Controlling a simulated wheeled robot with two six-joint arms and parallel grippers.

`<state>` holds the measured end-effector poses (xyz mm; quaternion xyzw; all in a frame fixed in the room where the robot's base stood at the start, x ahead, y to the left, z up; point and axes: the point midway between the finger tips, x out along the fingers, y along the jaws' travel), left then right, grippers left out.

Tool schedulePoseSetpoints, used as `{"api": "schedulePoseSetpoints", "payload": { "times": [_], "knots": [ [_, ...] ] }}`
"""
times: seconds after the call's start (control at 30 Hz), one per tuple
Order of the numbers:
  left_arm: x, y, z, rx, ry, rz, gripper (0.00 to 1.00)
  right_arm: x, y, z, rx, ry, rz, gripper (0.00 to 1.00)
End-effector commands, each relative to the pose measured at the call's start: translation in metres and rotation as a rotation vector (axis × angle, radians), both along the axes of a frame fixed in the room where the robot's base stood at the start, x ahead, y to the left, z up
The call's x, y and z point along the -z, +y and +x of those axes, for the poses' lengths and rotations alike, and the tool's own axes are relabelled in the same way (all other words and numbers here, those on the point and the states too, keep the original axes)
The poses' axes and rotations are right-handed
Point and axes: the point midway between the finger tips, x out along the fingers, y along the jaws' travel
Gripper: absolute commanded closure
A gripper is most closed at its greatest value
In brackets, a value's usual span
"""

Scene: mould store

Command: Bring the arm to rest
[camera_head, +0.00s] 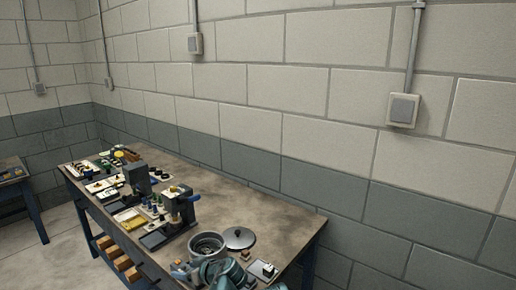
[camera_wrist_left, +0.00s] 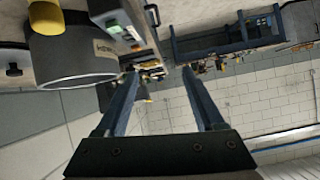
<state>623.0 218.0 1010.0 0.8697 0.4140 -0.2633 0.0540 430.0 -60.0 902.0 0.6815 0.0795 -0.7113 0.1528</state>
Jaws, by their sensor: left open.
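My left gripper shows from close up in the left wrist view (camera_wrist_left: 160,80), with its two long blue-grey fingers spread apart and nothing between them. In the head view, parts of my teal arm show at the bottom edge, beside the near end of the workbench (camera_head: 275,212). The fingertips are hard to make out there. My right gripper does not show in either view.
A grey round pot (camera_head: 207,246) and a flat lid (camera_head: 239,238) are near my arm. A dark press-like device (camera_head: 181,205) and several small parts crowd the bench's left side. The back right of the benchtop is clear. A block wall stands behind.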

Motion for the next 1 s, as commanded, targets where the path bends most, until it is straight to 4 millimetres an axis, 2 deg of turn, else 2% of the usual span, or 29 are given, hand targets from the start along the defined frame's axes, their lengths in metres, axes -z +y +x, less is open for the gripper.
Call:
{"api": "schedulePoseSetpoints", "payload": {
  "times": [0.17,0.37,0.47,0.6,0.7,0.8,1.0],
  "knots": [
    [0.021,-0.014,-0.022,0.054,0.156,-0.029,0.3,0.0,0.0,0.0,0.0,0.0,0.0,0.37],
    [0.054,-0.043,-0.06,0.19,0.418,-0.09,0.3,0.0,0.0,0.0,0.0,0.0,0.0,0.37],
    [0.073,-0.066,-0.088,0.311,0.589,-0.137,0.3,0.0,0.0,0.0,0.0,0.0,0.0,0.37],
    [0.095,-0.106,-0.135,0.556,0.84,-0.217,0.3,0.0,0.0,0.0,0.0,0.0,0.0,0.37],
    [0.103,-0.13,-0.162,0.724,0.967,-0.265,0.3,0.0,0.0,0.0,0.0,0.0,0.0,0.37],
    [0.107,-0.146,-0.181,0.849,1.045,-0.298,0.3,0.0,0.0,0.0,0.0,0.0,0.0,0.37],
    [0.108,-0.158,-0.194,0.947,1.096,-0.322,0.3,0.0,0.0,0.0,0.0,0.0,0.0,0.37]
  ]
}}
